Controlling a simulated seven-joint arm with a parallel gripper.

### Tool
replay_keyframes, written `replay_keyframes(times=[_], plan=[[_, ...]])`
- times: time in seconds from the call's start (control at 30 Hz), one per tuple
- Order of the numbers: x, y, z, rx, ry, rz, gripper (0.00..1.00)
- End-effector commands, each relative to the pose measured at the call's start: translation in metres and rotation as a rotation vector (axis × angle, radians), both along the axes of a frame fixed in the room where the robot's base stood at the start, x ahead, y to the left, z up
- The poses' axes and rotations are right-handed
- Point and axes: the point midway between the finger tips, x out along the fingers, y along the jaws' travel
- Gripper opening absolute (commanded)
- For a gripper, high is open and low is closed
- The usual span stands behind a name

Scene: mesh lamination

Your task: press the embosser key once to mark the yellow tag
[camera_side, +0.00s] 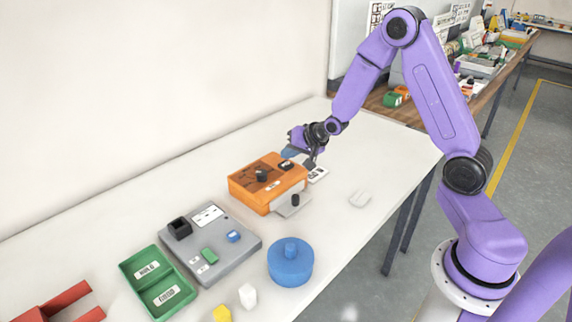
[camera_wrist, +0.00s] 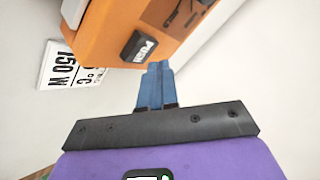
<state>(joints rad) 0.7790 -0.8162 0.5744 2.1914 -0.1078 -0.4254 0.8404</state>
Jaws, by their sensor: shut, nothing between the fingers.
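The orange machine (camera_side: 250,192), which looks like the embosser, sits on the white table; it also shows at the top of the wrist view (camera_wrist: 105,32). Its black key (camera_side: 286,165) is on top near the back right corner and carries white lettering in the wrist view (camera_wrist: 139,47). My gripper (camera_wrist: 157,66) has its blue fingers shut and empty, with the tips close beside the key; contact cannot be told. In the side view my gripper (camera_side: 300,160) is at the machine's far right end. A small yellow block (camera_side: 221,313) lies at the bottom edge; I cannot tell if it is the tag.
A grey board (camera_side: 243,251) with small blocks, a green two-part tray (camera_side: 128,271), a blue round container (camera_side: 291,267) and a white block (camera_side: 248,296) stand in front. A printed white card (camera_wrist: 60,64) lies beside the machine. The table behind is clear.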

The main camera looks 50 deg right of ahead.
Motion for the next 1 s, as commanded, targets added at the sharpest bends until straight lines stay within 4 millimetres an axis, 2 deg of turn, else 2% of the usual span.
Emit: replay_keyframes(times=[1.0], plan=[[0.0000,0.0000,-0.0086,0.000,0.000,0.000,0.00]])
